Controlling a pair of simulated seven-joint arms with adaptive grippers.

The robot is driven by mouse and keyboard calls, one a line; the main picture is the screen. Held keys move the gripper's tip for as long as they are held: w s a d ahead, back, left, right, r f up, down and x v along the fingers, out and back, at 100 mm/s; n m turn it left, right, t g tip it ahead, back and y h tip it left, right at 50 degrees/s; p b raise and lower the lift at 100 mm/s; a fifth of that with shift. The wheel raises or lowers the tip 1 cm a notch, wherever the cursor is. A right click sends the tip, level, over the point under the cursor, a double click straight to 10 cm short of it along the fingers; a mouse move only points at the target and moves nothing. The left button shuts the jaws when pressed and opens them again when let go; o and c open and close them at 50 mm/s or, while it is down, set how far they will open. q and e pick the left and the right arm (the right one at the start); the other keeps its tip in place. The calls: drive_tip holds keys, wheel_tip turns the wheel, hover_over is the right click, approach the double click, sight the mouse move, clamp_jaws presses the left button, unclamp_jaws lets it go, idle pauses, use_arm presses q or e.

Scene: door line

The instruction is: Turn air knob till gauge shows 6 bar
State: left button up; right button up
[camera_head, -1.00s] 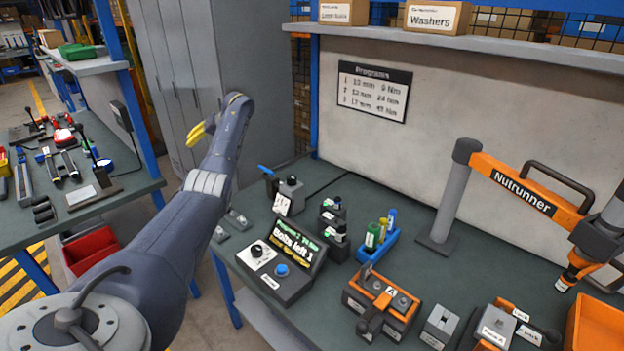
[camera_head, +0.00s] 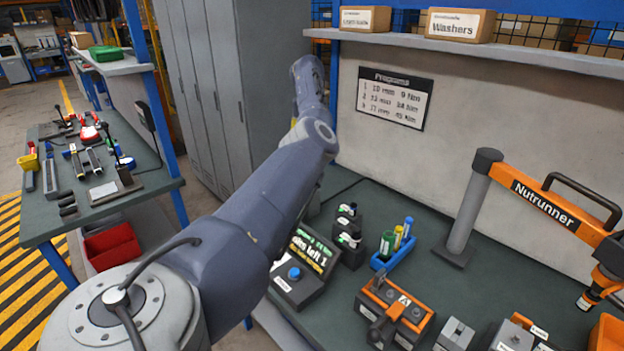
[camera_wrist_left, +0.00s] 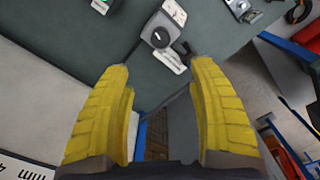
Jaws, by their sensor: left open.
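In the left wrist view a grey box carries the round black air knob (camera_wrist_left: 160,38) with a white mark on it. A white gauge (camera_wrist_left: 175,10) is on the box's far side, cut by the top edge; its needle cannot be read. My left gripper (camera_wrist_left: 162,70) has its two yellow fingers spread wide with nothing between them. The knob lies beyond the fingertips, apart from them. In the head view my left arm hides the air unit, and the gripper is almost wholly behind the arm. My right gripper is not in view.
A control box with a lit screen (camera_head: 315,251) and blue button stands beside my left arm. Grey lockers (camera_head: 232,95) rise behind.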

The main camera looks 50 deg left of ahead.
use_arm(q)
wheel_tip(320, 180, down, 16)
drive_tip(key=shift+f, duration=0.2)
idle(0.4)
drive_tip(key=shift+c, duration=0.5)
clamp_jaws()
